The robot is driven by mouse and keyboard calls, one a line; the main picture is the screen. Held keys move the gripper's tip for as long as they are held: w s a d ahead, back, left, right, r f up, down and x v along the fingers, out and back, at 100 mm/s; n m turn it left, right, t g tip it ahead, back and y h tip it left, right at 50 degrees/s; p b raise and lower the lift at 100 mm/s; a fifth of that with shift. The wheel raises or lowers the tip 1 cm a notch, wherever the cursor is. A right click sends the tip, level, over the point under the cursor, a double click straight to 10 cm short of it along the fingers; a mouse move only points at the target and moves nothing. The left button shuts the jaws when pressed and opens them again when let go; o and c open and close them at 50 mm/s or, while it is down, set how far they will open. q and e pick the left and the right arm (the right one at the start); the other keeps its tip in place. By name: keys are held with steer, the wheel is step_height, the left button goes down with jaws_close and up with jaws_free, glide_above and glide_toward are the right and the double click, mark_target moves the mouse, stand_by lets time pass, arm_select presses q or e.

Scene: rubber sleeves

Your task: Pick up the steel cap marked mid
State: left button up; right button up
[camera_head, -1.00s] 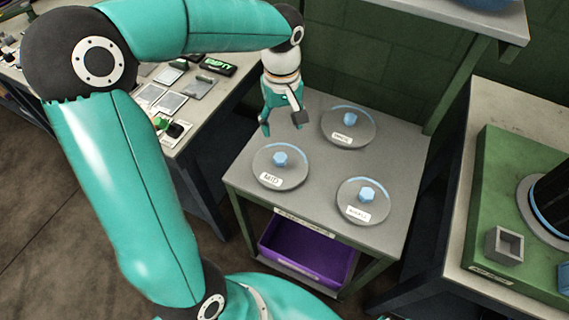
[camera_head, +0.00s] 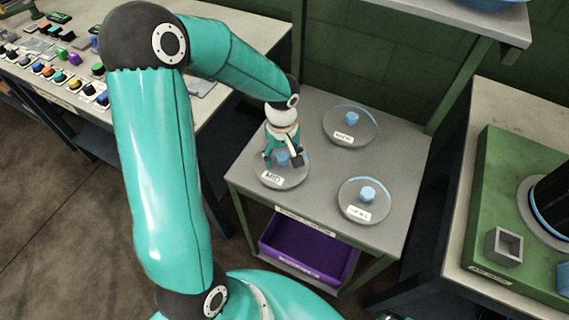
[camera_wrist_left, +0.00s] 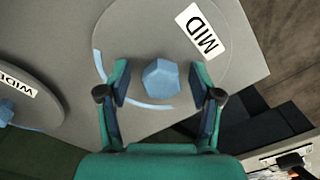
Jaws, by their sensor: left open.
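The steel cap marked MID (camera_head: 291,180) is a round grey disc with a blue faceted knob, lying on the small grey table. Its label reads MID in the left wrist view, where the disc (camera_wrist_left: 150,30) and its blue knob (camera_wrist_left: 162,78) show clearly. My left gripper (camera_head: 282,164) is above this cap with its fingers open around the knob. In the left wrist view the fingers (camera_wrist_left: 161,96) stand on both sides of the knob, apart from it. My right gripper is not in view.
Two similar caps lie on the same table, one at the back (camera_head: 365,127) and one at the front right (camera_head: 350,205). A purple bin (camera_head: 290,240) sits on the shelf below. A green block fixture (camera_head: 500,180) stands on the right bench.

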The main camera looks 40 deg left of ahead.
arm_select(q)
jaws_close()
stand_by(0.3)
stand_by(0.3)
